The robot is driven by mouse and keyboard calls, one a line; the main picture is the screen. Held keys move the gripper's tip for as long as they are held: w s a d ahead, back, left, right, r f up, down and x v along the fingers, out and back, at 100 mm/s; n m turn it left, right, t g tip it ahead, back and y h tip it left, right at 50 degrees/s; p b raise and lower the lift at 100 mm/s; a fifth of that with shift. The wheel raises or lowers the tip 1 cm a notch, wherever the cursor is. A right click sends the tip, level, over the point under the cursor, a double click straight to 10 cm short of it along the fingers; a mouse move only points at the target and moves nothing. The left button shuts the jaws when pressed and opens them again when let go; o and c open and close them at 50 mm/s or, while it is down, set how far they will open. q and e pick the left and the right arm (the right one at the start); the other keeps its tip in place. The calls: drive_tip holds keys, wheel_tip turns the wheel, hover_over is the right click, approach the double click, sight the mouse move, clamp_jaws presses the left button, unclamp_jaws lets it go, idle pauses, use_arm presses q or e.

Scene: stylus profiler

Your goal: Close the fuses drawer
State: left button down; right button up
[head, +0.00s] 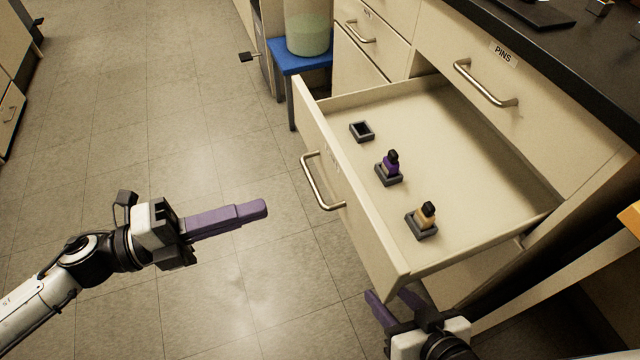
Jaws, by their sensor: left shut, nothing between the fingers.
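A cream drawer (480,140) stands pulled far out below the drawer labelled PINS. Its own label is too oblique to read. Its front has a curved metal handle (318,184) on the outer face. Inside are an empty dark square holder (361,131), a holder with a purple piece (390,163) and a holder with a tan piece (427,214). My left gripper (262,208), with purple fingers, is shut and empty over the floor, left of the handle and apart from it. My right gripper (390,300) is at the bottom, by the drawer's near front corner; its fingers are partly hidden.
The PINS drawer (480,85) above is closed, under a dark worktop (560,60). A blue stool (290,58) bearing a jar of greenish liquid (308,30) stands behind the open drawer. The tiled floor (190,120) to the left is clear.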

sight(341, 183)
use_arm(q)
drive_tip(key=x, duration=1.2)
drive_tip(key=shift+d, duration=0.1)
